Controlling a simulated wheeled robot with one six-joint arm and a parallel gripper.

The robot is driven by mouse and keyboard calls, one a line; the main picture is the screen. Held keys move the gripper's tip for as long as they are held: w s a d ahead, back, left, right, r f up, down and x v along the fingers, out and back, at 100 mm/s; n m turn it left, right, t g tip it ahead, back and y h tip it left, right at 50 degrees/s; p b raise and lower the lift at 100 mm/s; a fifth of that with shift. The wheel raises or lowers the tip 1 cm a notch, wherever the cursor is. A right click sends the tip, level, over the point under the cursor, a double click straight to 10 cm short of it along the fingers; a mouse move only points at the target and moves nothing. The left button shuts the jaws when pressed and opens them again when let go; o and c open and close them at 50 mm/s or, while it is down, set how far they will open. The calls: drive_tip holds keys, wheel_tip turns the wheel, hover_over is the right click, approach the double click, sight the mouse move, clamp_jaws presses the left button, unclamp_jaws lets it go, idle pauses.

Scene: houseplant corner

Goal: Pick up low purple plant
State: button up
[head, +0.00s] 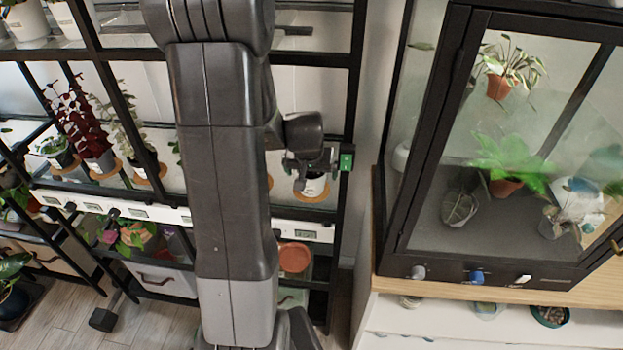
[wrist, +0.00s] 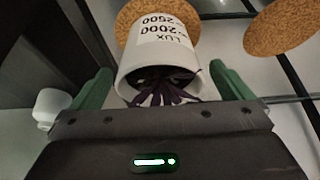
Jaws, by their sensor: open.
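The low purple plant (wrist: 165,92) shows dark purple leaves in a white pot (wrist: 160,55) marked with upside-down lux figures in the wrist view. The pot stands on or beside a round cork mat (wrist: 128,18). My gripper (wrist: 160,72) is open, with one green finger on each side of the pot and gaps visible between fingers and pot. In the head view my gripper (head: 318,162) is at the shelf, just above the white pot (head: 314,186) on its cork mat (head: 313,197). My arm and gripper hide the plant's leaves there.
A second cork mat (wrist: 282,28) lies bare at the right in the wrist view. Black shelf posts stand close to my gripper. A red-leaved plant (head: 82,125) and other pots share the shelf at left. A glass cabinet (head: 500,150) with plants stands at right.

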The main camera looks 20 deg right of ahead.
drive_tip(key=shift+f, duration=0.15)
drive_tip(key=c, duration=1.2)
drive_tip(key=shift+c, duration=0.4)
drive_tip(key=shift+w, duration=0.15)
